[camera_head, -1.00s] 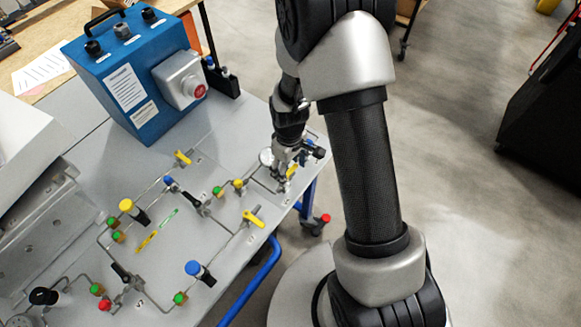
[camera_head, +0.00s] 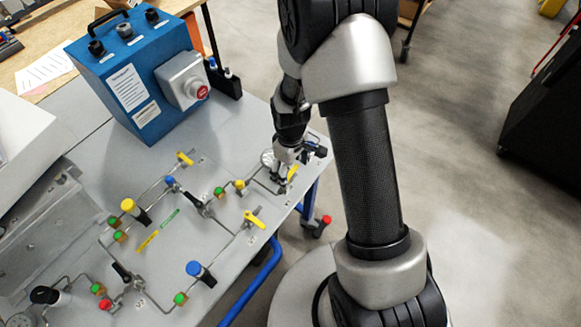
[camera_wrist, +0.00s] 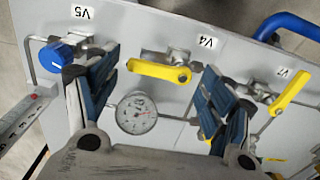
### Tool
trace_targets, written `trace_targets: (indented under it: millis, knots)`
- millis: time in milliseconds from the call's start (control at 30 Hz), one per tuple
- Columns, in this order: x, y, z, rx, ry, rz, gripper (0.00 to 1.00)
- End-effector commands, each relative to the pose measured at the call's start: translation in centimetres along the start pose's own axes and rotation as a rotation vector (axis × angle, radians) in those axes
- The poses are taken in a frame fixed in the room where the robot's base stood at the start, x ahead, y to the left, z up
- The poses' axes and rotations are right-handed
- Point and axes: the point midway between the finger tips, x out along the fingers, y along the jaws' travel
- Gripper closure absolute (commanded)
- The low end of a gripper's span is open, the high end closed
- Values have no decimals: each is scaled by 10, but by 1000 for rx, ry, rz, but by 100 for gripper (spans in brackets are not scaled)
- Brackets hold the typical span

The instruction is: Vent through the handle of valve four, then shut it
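Valve four is marked by the V4 label (camera_wrist: 205,43) in the wrist view. Its yellow lever handle (camera_wrist: 158,70) lies across the picture, with its pivot at the right end, in front of a metal valve body (camera_wrist: 178,57). My gripper (camera_wrist: 160,62) is open, with one blue-padded finger on either side of the handle. I see no finger clearly touching it.
A round gauge (camera_wrist: 136,112) sits below the handle. A blue knob (camera_wrist: 55,54) by V5 is close left of the left finger. Another yellow lever (camera_wrist: 288,93) is right of the right finger. A blue box (camera_head: 137,75) stands at the panel's back.

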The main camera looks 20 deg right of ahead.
Motion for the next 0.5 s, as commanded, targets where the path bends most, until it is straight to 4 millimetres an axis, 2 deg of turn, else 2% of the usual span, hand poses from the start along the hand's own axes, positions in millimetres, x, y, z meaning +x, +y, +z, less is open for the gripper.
trace_targets:
  millis: [367, 500]
  knots:
    - [-1, 0, 0, 2, 0, 0, 19]
    - [-12, 0, 0, 2, 2, 1, 19]
